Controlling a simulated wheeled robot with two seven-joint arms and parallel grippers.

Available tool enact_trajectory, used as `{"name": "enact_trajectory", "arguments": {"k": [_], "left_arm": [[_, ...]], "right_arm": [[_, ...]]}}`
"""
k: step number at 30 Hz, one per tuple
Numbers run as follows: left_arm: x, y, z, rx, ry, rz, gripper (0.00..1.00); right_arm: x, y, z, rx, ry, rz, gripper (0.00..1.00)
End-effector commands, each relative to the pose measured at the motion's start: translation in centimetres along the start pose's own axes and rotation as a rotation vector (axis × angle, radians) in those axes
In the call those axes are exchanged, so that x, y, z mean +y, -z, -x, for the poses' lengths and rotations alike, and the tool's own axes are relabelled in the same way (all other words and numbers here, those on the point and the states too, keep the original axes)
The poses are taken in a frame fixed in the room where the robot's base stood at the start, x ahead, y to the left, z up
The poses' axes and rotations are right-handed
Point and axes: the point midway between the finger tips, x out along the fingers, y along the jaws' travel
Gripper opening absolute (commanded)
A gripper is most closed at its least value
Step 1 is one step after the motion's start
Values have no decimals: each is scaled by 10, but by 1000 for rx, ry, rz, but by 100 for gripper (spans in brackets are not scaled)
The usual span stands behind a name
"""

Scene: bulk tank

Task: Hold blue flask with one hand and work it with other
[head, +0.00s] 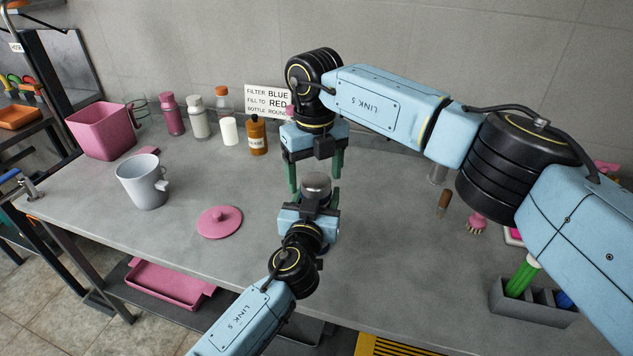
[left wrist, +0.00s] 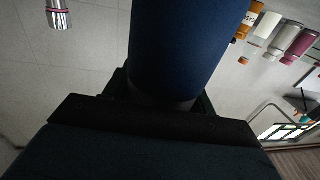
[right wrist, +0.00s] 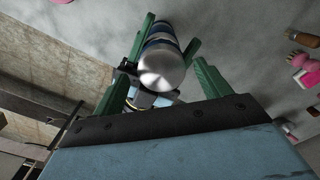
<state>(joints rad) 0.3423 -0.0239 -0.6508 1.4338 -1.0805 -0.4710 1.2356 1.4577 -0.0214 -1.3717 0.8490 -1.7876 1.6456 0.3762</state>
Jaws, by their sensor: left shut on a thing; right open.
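The blue flask has a rounded silver cap (head: 316,183), which shows above my left gripper in the head view. Its dark blue body (left wrist: 180,45) fills the top middle of the left wrist view. My left gripper (head: 312,208) is shut on the flask's body and holds it upright. My right gripper (head: 315,178) points down over the flask with its green fingers open, one on each side of the cap. In the right wrist view the silver cap (right wrist: 162,70) lies between the spread green fingers, apart from them as far as I can tell.
A white mug (head: 142,182), a pink lid (head: 219,222) and a pink bin (head: 101,131) are on the left of the table. Several bottles stand along the back, by a sign (head: 268,102). A grey rack (head: 530,305) stands at right front.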

Motion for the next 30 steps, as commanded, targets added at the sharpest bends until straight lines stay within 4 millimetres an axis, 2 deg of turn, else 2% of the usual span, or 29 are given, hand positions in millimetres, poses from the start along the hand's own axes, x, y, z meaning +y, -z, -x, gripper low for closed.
{"name": "enact_trajectory", "arguments": {"k": [3, 10, 11, 16, 25, 30], "left_arm": [[-1, -1, 0, -1, 1, -1, 0], [-1, -1, 0, -1, 2, -1, 0], [-1, -1, 0, -1, 2, -1, 60], [0, 0, 0, -1, 1, -1, 81], [0, 0, 2, 0, 1, 0, 81], [0, -1, 17, -2, 0, 1, 81]], "right_arm": [[-1, 0, 14, -1, 0, -2, 76], [-2, 0, 15, 1, 1, -3, 76], [-2, 0, 15, 1, 1, -3, 76], [-2, 0, 15, 0, 2, -4, 76], [-2, 0, 15, 0, 2, -4, 76], [-2, 0, 16, 0, 2, -4, 76]]}}
